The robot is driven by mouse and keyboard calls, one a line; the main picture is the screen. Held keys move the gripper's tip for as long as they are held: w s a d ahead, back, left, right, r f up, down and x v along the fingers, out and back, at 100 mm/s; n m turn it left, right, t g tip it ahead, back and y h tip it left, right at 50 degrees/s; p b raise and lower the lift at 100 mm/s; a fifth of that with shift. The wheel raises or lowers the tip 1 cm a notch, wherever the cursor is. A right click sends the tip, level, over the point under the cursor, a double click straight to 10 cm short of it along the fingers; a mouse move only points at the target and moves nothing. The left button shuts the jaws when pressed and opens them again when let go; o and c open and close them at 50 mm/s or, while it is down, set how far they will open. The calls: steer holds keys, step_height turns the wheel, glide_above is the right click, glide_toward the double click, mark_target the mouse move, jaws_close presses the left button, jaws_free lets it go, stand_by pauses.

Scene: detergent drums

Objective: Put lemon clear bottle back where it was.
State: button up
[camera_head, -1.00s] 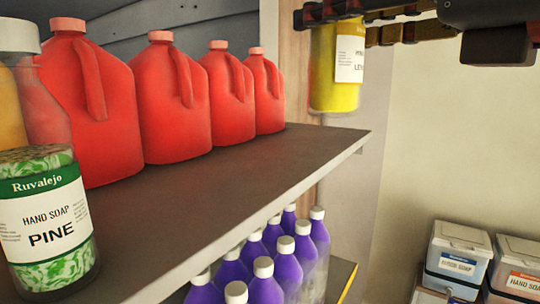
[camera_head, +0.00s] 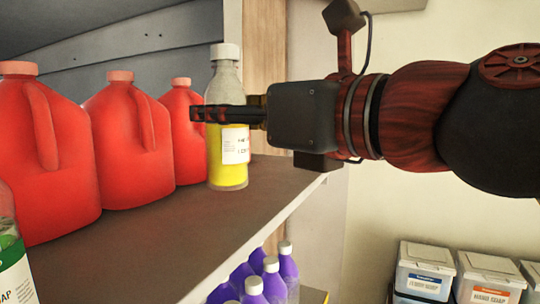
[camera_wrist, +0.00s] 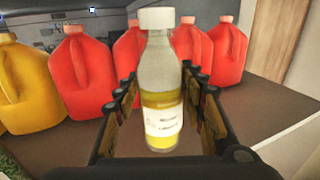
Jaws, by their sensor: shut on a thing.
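The lemon bottle (camera_head: 228,165) is clear, with yellow liquid, a white cap and a white label. It is upright at the right end of the upper shelf, beside the last red jug. My gripper (camera_head: 228,114) reaches in from the right and is shut around the bottle's upper body. In the wrist view the bottle (camera_wrist: 162,100) stands between the two fingers of my gripper (camera_wrist: 160,110). Its base appears at the shelf surface, but I cannot tell whether it touches.
Several red jugs (camera_head: 128,140) line the upper shelf (camera_head: 190,225) to the left. A yellow jug (camera_wrist: 32,88) shows in the wrist view. A green-labelled jar (camera_head: 12,270) is at front left. Purple bottles (camera_head: 253,290) stand below. White tubs (camera_head: 424,268) are at lower right.

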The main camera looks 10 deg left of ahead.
mark_target(222, 159)
steer(key=f, duration=0.1)
steer(key=w+a+f, duration=0.1)
steer(key=f, duration=0.1)
steer(key=w+f, duration=0.1)
steer(key=f, duration=0.1)
steer(key=shift+a+f+b, duration=0.15)
steer(key=shift+a+b, duration=0.2)
steer(key=shift+a, duration=0.05)
steer(key=shift+f, duration=0.25)
steer(key=shift+s+d, duration=0.15)
steer(key=shift+s, duration=0.05)
steer(key=shift+w+f, duration=0.1)
steer(key=shift+f, duration=0.2)
steer(key=o, duration=1.4)
